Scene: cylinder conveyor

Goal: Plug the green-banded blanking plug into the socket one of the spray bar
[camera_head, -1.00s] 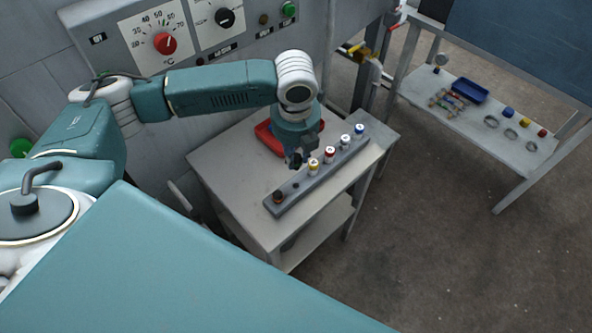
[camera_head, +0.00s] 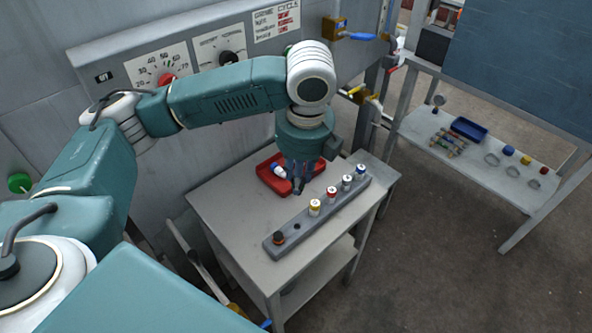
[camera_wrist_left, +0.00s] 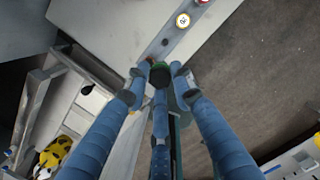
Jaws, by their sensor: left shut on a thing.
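The spray bar (camera_head: 304,224) is a long grey bar lying diagonally on the work table. An empty dark socket (camera_head: 296,226) shows near its front end, beside a brown fitting (camera_head: 279,237). Yellow (camera_head: 314,208), red (camera_head: 331,195), white (camera_head: 347,182) and blue (camera_head: 360,171) marked plugs stand upright along it. My left gripper (camera_head: 298,189) points down behind the bar. In the wrist view its fingers close around the green-banded plug (camera_wrist_left: 160,66), which is mostly hidden; the empty socket (camera_wrist_left: 165,42) appears just beyond it. My right gripper is not in view.
A red tray (camera_head: 262,180) behind the bar holds a blue-and-white plug (camera_head: 278,171). The control panel wall (camera_head: 195,62) stands behind the table. A side shelf (camera_head: 470,165) at the right holds a blue tray (camera_head: 468,129) and small parts. The table's front left is clear.

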